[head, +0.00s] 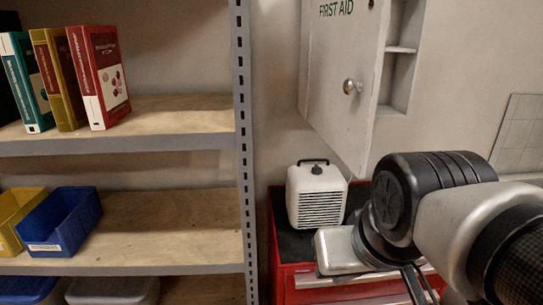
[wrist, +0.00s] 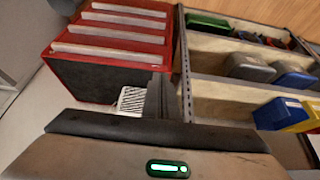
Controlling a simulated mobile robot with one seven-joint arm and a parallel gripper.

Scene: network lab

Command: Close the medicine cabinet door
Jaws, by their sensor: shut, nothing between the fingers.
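The white medicine cabinet (head: 403,70) is on the wall at the upper right of the head view, with its shelves partly showing. Its door (head: 337,85), marked "FIRST AID" in green, stands open, swung out toward the left. The cabinet and door do not show in the wrist view.
A red tool chest (head: 285,270) with a white heater (head: 317,195) on it stands below the door. The chest also shows in the wrist view (wrist: 110,60). A metal shelf unit (head: 243,140) with books and bins is at left. Bare wall lies between shelf and door.

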